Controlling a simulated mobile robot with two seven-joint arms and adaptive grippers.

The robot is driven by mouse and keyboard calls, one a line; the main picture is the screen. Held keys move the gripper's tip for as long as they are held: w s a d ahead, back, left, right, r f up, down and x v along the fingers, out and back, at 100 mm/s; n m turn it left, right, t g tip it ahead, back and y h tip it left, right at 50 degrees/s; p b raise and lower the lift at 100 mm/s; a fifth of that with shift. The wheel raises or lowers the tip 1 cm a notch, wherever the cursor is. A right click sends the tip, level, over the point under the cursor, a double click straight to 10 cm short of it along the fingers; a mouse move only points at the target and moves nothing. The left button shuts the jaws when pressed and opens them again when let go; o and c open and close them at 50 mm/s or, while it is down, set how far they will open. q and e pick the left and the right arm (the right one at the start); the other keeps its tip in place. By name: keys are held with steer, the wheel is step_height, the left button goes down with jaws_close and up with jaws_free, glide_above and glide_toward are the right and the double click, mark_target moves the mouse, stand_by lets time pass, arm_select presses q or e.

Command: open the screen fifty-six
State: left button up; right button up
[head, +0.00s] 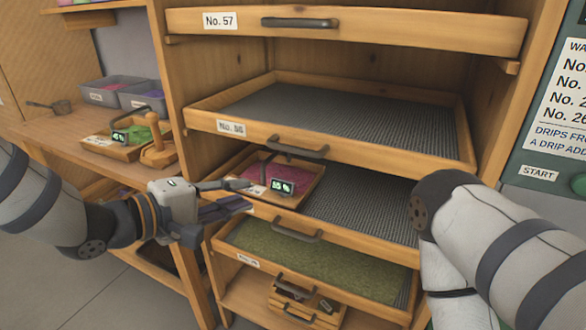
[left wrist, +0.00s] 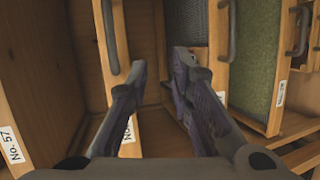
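The screen whose label reads like No. 56 (head: 385,160) is a wooden frame with dark grey mesh below the screen No. 57 (head: 400,27). Its dark bar handle (head: 297,148) sits on the front board. A partly hidden label (left wrist: 128,130) shows beyond the fingers. My right gripper is out of view.
A wooden tray with pink material (head: 290,178) and a small display is close to my left fingertips, over a lower dark mesh screen (head: 370,205). Below is a screen with green material (head: 320,258). A side bench (head: 60,135) holds trays and bins at left.

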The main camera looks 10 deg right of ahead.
arm_select(q)
steer(key=h, duration=0.2)
glide_toward(290, 150)
steer(key=b+x, duration=0.1)
steer(key=x, duration=1)
steer(key=shift+f, duration=0.1)
jaws_close()
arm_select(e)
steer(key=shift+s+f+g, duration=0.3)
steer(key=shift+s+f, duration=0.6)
